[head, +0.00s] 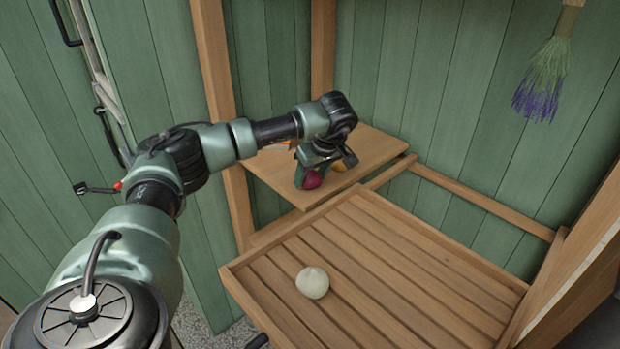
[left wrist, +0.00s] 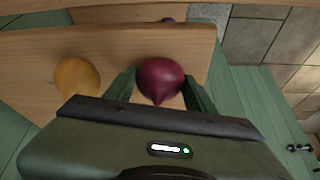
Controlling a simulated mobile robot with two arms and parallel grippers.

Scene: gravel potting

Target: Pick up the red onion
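The red onion (left wrist: 160,80) is in the left wrist view, sitting between the two fingers of my left gripper (left wrist: 161,88), with a finger close along each side. I cannot tell whether the fingers press on it or only flank it. In the head view the red onion (head: 312,180) shows partly behind my left gripper (head: 307,176), over the small wooden shelf (head: 268,172). I cannot tell whether it rests on the shelf. My right gripper is not in view.
A yellow onion (left wrist: 77,77) lies left of the red one in the left wrist view. A small dark item (left wrist: 168,20) shows at the top. A white onion (head: 313,282) sits on the slatted wooden tray (head: 420,270), otherwise clear. Lavender (head: 541,80) hangs on the green wall.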

